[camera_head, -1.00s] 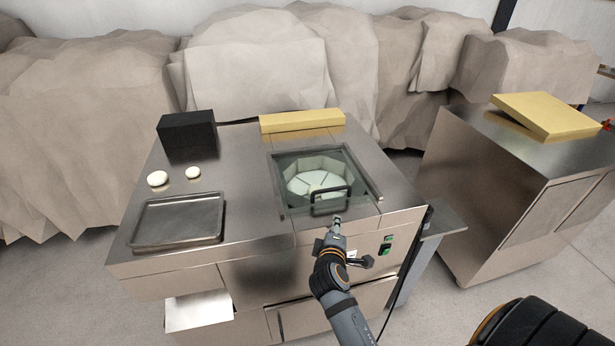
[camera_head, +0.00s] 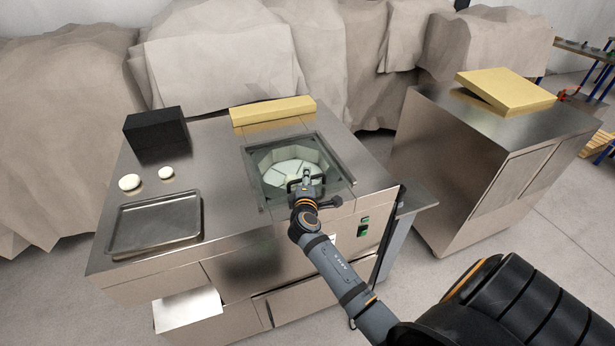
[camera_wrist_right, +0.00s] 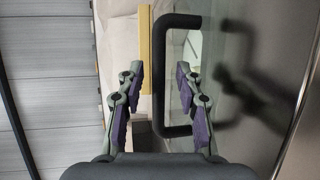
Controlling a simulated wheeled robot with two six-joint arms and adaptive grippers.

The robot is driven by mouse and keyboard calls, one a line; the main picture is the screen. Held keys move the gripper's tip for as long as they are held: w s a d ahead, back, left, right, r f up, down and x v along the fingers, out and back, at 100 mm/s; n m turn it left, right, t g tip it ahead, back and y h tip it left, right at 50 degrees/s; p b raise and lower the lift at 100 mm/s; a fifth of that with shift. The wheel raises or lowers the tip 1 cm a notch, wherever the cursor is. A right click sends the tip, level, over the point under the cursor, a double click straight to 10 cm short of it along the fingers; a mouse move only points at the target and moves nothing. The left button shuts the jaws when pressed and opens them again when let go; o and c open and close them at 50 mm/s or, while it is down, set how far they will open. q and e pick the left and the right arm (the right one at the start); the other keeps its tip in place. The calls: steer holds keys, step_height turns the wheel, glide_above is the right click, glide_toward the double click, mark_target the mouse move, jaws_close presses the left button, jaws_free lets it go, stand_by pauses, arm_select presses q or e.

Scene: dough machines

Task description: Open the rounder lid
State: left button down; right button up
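The rounder lid (camera_head: 262,186) is a dark-framed glass panel in the steel machine top. It lies shut, and a pale segmented bowl shows through it. Its black handle (camera_head: 291,184) is at the front edge, partly hidden by my right gripper (camera_head: 306,176). In the right wrist view, the right gripper (camera_wrist_right: 160,78) is open, its purple-padded fingers apart. The long bar of the handle (camera_wrist_right: 159,75) runs between the fingers, with a gap visible on each side. My left gripper is in no view.
On the machine (camera_head: 222,225) are a steel tray (camera_head: 155,223), two dough balls (camera_head: 130,182), a black box (camera_head: 156,134) and a yellow block (camera_head: 273,111). A steel cabinet (camera_head: 455,165) with a yellow slab (camera_head: 505,91) stands right, across a gap.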

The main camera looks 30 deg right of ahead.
steer(key=shift+w+d, duration=0.1)
steer(key=shift+w, duration=0.15)
steer(key=shift+s, duration=0.1)
jaws_close()
